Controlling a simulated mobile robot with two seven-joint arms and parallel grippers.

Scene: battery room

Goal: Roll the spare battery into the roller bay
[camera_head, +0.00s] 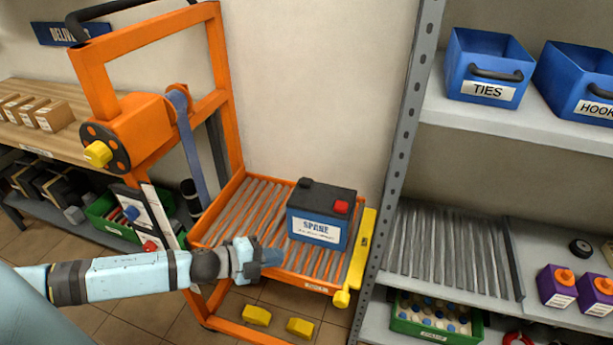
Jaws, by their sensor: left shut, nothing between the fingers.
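The spare battery (318,232) is a blue box with a dark top, a red terminal cap and a white "SPARE" label. It sits upright at the right end of the roller bed (242,212) of an orange cart. A yellow bar (361,252) stands along the bed's right edge, between the battery and the shelf. The roller bay (445,248) is an empty row of grey rollers on the shelf to the right. My left gripper (266,257) is shut and empty, just left of the battery's lower front; I cannot tell whether it touches. My right gripper is not in view.
The grey shelf post (400,150) rises between cart and bay. Purple boxes (557,286) and a black disc (580,249) lie right of the bay. An orange winch (125,130) with a strap is on the cart's left. Yellow blocks (257,315) lie below the bed.

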